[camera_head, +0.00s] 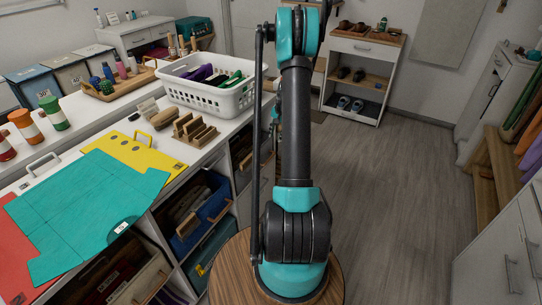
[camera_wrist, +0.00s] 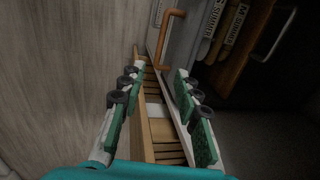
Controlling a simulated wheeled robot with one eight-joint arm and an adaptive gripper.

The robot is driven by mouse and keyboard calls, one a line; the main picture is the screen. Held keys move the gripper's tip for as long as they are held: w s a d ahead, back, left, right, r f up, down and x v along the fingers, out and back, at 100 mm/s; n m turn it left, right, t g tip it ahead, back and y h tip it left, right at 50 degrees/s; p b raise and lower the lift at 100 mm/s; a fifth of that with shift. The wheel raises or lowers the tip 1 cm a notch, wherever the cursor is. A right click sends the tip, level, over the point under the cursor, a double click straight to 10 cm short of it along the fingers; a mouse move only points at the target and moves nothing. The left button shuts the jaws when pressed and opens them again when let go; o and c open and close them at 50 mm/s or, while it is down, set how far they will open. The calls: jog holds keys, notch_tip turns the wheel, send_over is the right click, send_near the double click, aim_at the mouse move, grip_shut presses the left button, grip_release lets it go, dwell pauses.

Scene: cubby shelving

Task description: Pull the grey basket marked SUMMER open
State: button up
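In the wrist view my gripper (camera_wrist: 153,112) is open, its two green-padded fingers apart with nothing held between them. Beyond the fingertips is a pale grey front with a copper-coloured bar handle (camera_wrist: 167,38); I take it for a basket, but its marking is not readable. To its right, pale strips (camera_wrist: 214,28) carry lettering that seems to read SUMMER; whether they belong to the grey front I cannot tell. My gripper is apart from the handle. In the head view my gripper is out of sight, and no SUMMER marking is readable.
A slatted wooden piece (camera_wrist: 163,130) shows between and below the fingers. A metal handle (camera_wrist: 275,38) is at the right. In the head view, a blue bin (camera_head: 217,201) sits in the cubbies under the cluttered white counter. Open floor (camera_head: 400,190) is to the right.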

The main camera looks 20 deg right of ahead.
aim_at(271, 158)
jog(key=f, duration=0.4)
jog(key=w+a+f, duration=0.1)
jog(key=f, duration=0.4)
jog(key=w+f, duration=0.1)
jog(key=f, duration=0.4)
jog(key=shift+w+a, duration=0.1)
jog(key=shift+a, duration=0.3)
jog(key=shift+c, duration=0.5)
grip_shut()
